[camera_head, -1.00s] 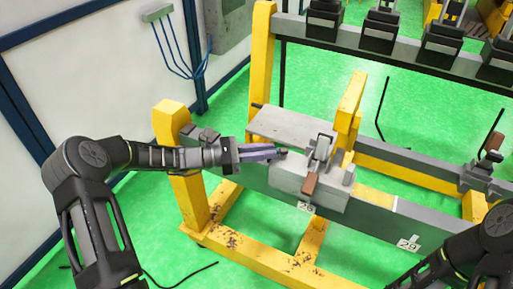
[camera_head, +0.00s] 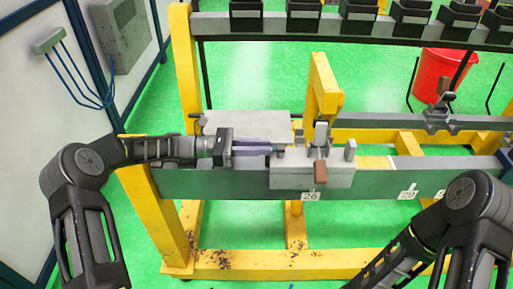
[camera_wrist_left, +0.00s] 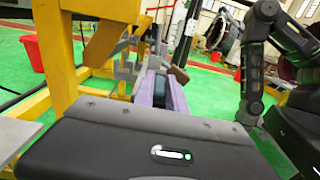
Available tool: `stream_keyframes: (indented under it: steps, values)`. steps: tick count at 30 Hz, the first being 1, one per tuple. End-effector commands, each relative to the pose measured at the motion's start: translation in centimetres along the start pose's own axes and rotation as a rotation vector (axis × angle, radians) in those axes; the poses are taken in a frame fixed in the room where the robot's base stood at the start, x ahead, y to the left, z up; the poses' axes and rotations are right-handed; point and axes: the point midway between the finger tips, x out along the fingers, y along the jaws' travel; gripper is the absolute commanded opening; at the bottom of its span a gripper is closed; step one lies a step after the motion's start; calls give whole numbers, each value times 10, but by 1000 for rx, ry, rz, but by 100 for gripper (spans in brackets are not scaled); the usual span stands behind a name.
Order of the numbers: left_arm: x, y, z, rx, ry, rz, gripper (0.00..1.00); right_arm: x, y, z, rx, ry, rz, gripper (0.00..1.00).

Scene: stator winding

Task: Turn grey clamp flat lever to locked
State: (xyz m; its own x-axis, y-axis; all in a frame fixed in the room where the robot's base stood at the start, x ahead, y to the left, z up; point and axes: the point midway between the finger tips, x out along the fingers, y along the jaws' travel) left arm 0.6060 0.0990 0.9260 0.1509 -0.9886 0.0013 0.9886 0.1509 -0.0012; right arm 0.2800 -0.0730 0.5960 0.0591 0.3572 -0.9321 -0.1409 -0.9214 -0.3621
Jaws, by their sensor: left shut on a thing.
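The grey clamp (camera_head: 318,146) stands on a grey block (camera_head: 300,179) above the label 26, with a brown-ended handle (camera_head: 320,171) hanging toward me. My left gripper (camera_head: 276,149) comes in level from the left, its purple-grey fingers reaching the clamp's left side. It is shut on the small flat lever there, which the fingertips mostly hide.
A grey plate (camera_head: 245,123) lies behind my left fingers. A yellow post (camera_head: 324,85) rises just behind the clamp. A yellow frame (camera_head: 240,262) carries the green-grey beam. A similar clamp (camera_head: 440,116) and a red bucket (camera_head: 437,75) are farther right.

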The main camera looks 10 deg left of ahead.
Motion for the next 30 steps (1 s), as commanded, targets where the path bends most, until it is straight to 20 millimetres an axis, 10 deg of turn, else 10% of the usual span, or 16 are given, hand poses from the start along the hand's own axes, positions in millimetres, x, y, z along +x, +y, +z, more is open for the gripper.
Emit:
stream_keyframes:
  steps: [10, 11, 18, 30]
  values:
    - [-2, 1, 0, 2, 3, 1, 0, 0, 0, 0, 0, 0, 0, 38]
    - [-2, 1, 0, 2, 3, 1, 19, 0, 0, 0, 0, 0, 0, 38]
    - [-1, 1, 0, 1, 2, 1, 38, 0, 0, 0, 0, 0, 0, 38]
    - [0, 0, 8, 2, 2, 0, 38, 1, 0, 0, 0, 0, 0, 38]
